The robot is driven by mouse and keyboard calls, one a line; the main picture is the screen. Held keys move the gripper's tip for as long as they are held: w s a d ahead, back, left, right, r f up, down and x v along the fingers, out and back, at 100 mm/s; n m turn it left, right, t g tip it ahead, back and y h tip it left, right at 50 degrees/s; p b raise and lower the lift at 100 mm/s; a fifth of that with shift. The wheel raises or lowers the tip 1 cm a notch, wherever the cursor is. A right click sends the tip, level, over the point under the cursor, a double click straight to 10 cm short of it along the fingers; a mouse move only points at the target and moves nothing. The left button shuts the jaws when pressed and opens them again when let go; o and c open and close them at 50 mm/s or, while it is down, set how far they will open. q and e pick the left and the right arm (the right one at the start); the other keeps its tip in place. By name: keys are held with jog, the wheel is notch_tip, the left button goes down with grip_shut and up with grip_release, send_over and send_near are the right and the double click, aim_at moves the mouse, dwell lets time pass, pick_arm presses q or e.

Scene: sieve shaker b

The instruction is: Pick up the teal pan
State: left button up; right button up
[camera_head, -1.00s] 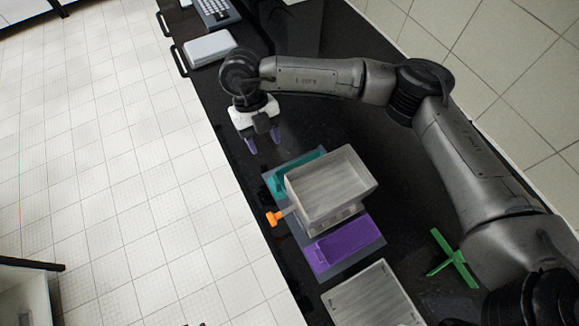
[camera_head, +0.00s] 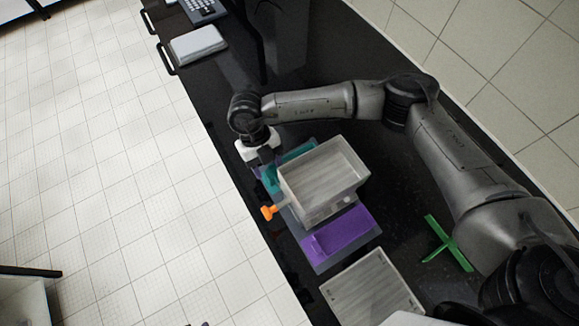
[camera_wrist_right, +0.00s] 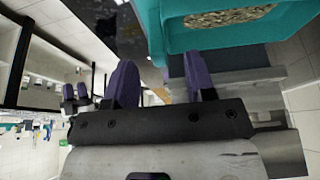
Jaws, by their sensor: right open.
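The teal pan (camera_head: 272,178) lies on the far-left side of the grey tray-like box, which hides much of it in the head view. In the right wrist view the teal pan (camera_wrist_right: 215,38) fills the upper right and holds brownish granular material. My right gripper (camera_head: 268,170) is at the pan's left end in the head view, pointing down. In the wrist view its two purple fingers (camera_wrist_right: 160,75) are apart, with nothing seen clamped between them. The right-hand finger overlaps the pan's edge; I cannot tell whether they touch. My left gripper is not in view.
The grey box (camera_head: 325,180) stands raised beside the pan, with an orange knob (camera_head: 269,212) at its left. A purple pan (camera_head: 341,236) lies on its near side. Another grey tray (camera_head: 370,292) and a green cross-shaped piece (camera_head: 447,243) lie nearer on the black counter (camera_head: 400,190).

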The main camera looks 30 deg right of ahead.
aim_at(269, 172)
jog(key=x, duration=0.3)
jog(key=shift+s+f, duration=0.1)
jog(key=shift+f, duration=0.15)
grip_shut()
